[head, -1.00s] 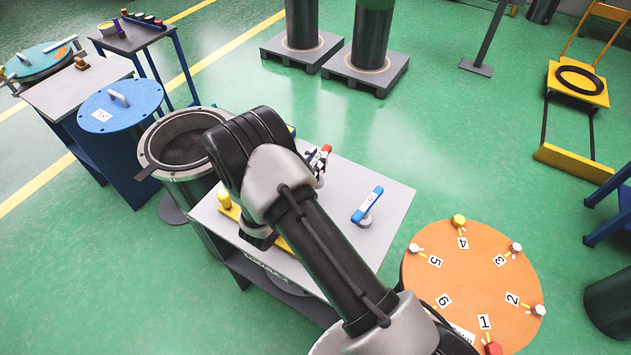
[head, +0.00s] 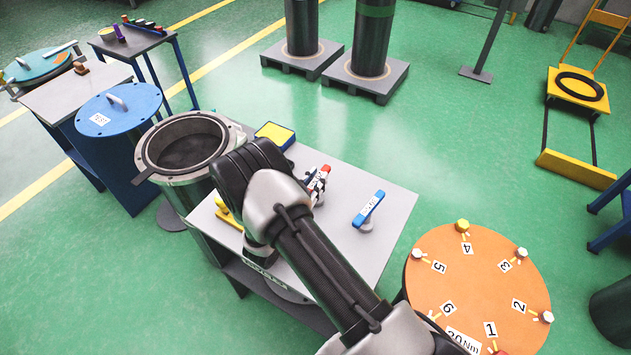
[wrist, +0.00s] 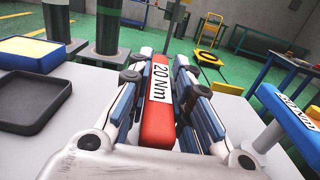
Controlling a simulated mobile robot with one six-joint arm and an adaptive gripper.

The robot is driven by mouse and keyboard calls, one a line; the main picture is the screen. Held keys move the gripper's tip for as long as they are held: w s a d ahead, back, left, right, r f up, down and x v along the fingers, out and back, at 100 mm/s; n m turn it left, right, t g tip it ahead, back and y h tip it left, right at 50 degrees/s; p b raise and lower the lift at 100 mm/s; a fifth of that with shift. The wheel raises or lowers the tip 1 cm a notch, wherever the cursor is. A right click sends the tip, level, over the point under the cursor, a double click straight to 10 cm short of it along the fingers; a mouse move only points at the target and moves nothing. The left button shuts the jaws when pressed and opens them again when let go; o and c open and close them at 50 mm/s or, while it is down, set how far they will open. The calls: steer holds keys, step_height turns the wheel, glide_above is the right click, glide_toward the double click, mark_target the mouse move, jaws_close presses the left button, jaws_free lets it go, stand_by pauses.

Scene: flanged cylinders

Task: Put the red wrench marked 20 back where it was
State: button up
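The red wrench (wrist: 158,110) carries a "20 Nm" label and lies lengthwise between the fingers of my gripper (wrist: 160,70) in the wrist view. The fingers press close on both its sides, and its near end is hidden by the gripper body. In the head view the red wrench (head: 322,175) shows at my gripper (head: 315,187), over the grey table (head: 375,245). I cannot tell whether it touches a support below. A blue wrench (head: 368,208) rests on a grey post to the right; it also shows in the wrist view (wrist: 290,118).
A yellow wrench (head: 226,215) is at the table's left. A yellow-topped box (head: 275,134) and a black tray (wrist: 38,100) are on the table too. An open flanged cylinder (head: 185,150) stands left. An orange disc (head: 475,285) with numbered bolts is right.

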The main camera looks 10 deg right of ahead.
steer(key=o, duration=0.4)
steer(key=shift+o, duration=0.2)
steer(key=p+v, duration=0.2)
steer(key=v, duration=0.6)
steer(key=p+v, duration=0.1)
steer(key=v, duration=0.8)
steer(key=shift+s+r+p, duration=0.25)
steer(key=shift+s+p, duration=0.15)
steer(key=s+d+r+m+g+y, duration=0.1)
steer(key=s+d+r+m+g, duration=0.2)
steer(key=d+r+m+g, duration=0.55)
steer(key=s+d+r+m+g, duration=0.4)
steer(key=d+r+m, duration=0.15)
steer(key=r, duration=0.55)
steer(key=s+a+r+m+t+y, duration=0.2)
steer(key=s+r+m+t+y, duration=0.2)
steer(key=s+r+m+y, duration=0.7)
steer(key=shift+s+a+r+m+y, duration=0.35)
steer(key=shift+s+r+m, duration=0.3)
steer(key=shift+s+m, duration=0.6)
steer(key=shift+s+d+n, duration=0.1)
steer(key=shift+s+n, duration=0.1)
steer(key=shift+n, duration=0.05)
